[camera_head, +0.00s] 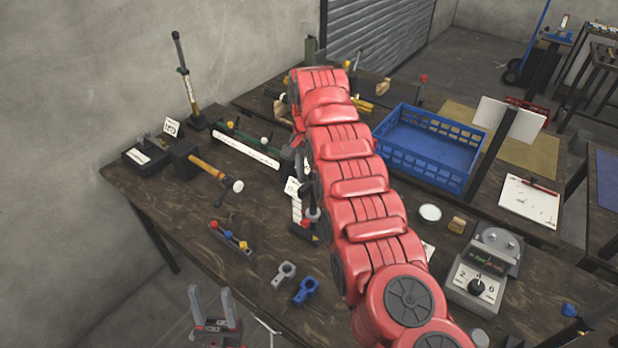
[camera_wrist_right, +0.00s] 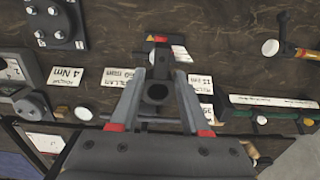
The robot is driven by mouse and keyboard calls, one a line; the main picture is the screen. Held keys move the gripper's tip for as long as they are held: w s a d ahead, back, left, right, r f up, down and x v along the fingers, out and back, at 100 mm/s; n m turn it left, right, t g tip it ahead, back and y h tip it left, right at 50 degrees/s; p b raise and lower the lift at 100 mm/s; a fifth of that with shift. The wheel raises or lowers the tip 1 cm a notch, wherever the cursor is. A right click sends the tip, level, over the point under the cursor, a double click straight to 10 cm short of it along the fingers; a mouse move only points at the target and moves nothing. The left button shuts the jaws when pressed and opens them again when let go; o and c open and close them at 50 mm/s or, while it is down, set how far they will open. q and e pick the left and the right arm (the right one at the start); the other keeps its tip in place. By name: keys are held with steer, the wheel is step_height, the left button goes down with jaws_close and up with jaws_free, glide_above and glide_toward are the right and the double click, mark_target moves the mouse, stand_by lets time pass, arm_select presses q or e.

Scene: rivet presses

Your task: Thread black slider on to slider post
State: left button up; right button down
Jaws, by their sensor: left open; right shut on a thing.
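My right gripper (camera_wrist_right: 156,82) is shut on a dark piece with a round hole, which looks like the black slider (camera_wrist_right: 157,93). In the head view my right arm hides most of that gripper and piece. A dark upright rod, probably the slider post (camera_head: 312,214), stands on a black base beside my arm. My left gripper (camera_head: 212,306) is open and empty at the table's front left edge.
A grey clamp (camera_head: 284,275) and a blue clamp (camera_head: 307,290) lie in front. A blue crate (camera_head: 433,146) and a grey dial unit (camera_head: 483,272) are to the right. White cards lie around the base.

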mark_target(308, 181)
steer(key=shift+f+b, duration=1.8)
steer(key=shift+f, duration=0.95)
steer(key=shift+f+b, duration=1.15)
steer(key=shift+f, duration=1.4)
steer(key=shift+c, duration=1.5)
jaws_free()
steer(key=shift+r, duration=0.1)
steer(key=shift+w+r, duration=0.1)
steer(key=shift+r, duration=0.15)
step_height(308, 181, up, 6)
steer(key=shift+a+f+b, duration=0.1)
steer(key=shift+f+b, duration=0.1)
steer(key=shift+b, duration=0.35)
steer(key=r+p, duration=0.4)
steer(key=r, duration=0.1)
steer(key=r+p, duration=0.5)
steer(key=shift+s+d+r, duration=0.2)
steer(key=shift+r, duration=0.2)
steer(key=shift+r+p, duration=0.15)
steer(key=shift+p, duration=0.3)
